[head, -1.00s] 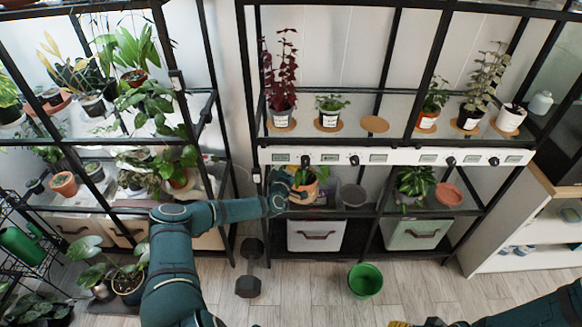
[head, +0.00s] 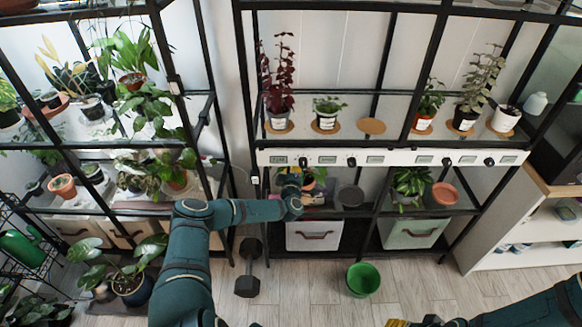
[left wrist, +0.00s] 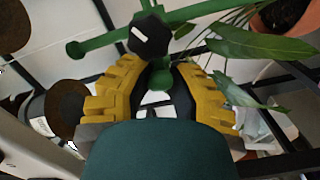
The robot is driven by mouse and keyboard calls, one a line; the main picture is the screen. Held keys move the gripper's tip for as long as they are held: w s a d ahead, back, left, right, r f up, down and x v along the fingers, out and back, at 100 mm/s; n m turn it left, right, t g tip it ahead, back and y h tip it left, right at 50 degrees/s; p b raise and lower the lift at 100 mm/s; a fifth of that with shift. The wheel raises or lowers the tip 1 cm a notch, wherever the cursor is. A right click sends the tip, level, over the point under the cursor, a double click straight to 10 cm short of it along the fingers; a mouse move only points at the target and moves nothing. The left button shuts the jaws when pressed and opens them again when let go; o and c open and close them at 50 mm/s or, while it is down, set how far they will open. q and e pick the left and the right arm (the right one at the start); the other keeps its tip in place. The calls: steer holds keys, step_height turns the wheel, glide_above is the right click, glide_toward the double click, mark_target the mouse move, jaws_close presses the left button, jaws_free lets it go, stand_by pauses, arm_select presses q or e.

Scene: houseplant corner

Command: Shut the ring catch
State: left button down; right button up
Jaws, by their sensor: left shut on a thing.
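My left gripper (left wrist: 160,72) is shut, its yellow fingers closed on a green piece of the ring catch (left wrist: 161,82). A black many-sided knob with a white mark (left wrist: 150,36) sits just beyond the fingertips, and green arms run out from it to both sides. Whether the catch is shut cannot be told. In the head view my left gripper (head: 290,178) is at the middle shelf, in front of a small plant in an orange pot (head: 309,184), and hides the catch. My right gripper (head: 402,323) shows only partly at the bottom edge.
Broad leaves (left wrist: 255,45) and a terracotta pot (left wrist: 285,17) are close to the gripper. A white panel with dark knobs (head: 400,158) runs above the shelf. A green bucket (head: 363,279) and a dumbbell (head: 248,268) are on the floor.

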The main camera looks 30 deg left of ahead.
arm_select(q)
steer(key=c, duration=0.8)
jaws_free()
steer(key=shift+c, duration=0.2)
steer(key=v, duration=1.2)
steer(key=shift+d, duration=0.1)
